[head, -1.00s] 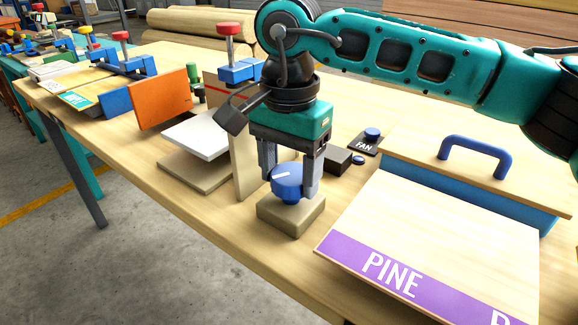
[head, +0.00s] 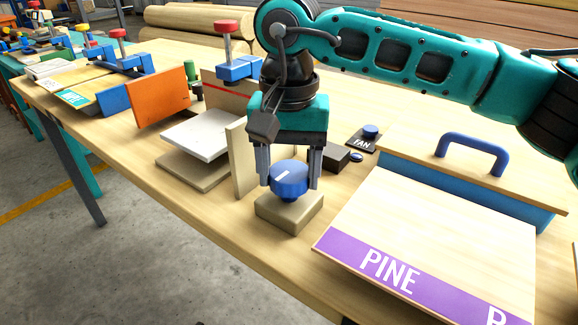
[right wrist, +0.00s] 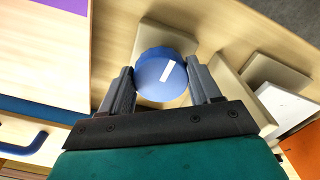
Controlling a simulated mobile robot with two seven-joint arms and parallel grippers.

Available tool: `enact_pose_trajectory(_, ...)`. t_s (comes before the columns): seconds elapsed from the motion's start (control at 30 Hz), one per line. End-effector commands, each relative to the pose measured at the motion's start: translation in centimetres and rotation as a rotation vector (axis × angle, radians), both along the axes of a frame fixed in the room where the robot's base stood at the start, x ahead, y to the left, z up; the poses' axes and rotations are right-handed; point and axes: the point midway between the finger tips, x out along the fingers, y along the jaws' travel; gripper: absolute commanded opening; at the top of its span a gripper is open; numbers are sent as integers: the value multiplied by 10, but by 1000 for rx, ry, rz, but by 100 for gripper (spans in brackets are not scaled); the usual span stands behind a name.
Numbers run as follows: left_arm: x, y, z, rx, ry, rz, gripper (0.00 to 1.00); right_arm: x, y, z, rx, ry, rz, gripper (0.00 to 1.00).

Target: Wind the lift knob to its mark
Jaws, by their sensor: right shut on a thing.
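The lift knob (head: 289,181) is a round blue knob with a white pointer line, on a beige block (head: 301,217) at the bench's front edge. My right gripper (head: 290,176) points down with one finger on each side of the knob, shut on it. The right wrist view shows the knob (right wrist: 161,78) between the fingers, its white line slanted. Left of it is the lift, with a white plate (head: 195,133) above a beige base (head: 185,168). An upright board behind bears a red line (head: 229,91), well above the plate. My left gripper is not in view.
A tan upright panel (head: 240,160) stands close left of the knob. To the right are a black box (head: 336,157), a FAN button (head: 371,131) and a PINE-labelled board (head: 440,235) beside a blue-handled lid (head: 470,151). An orange panel (head: 160,97) stands farther left.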

Motion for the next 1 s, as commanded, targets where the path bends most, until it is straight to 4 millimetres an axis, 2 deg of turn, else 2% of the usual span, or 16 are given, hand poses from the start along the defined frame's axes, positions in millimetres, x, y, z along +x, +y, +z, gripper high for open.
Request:
enact_pose_trajectory(0.27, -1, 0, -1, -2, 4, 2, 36, 0, 0, 0, 0, 1, 0, 32)
enact_pose_trajectory(0.3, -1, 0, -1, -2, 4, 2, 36, 0, 0, 0, 0, 1, 0, 66)
enact_pose_trajectory(0.53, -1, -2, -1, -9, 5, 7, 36, 0, 0, 0, 0, 1, -1, 88)
enact_pose_trajectory(0.83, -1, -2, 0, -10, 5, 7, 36, 0, 0, 4, 1, -1, -1, 88)
enact_pose_trajectory(1.0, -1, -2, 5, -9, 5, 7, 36, 1, 0, 29, 1, -2, -2, 88)
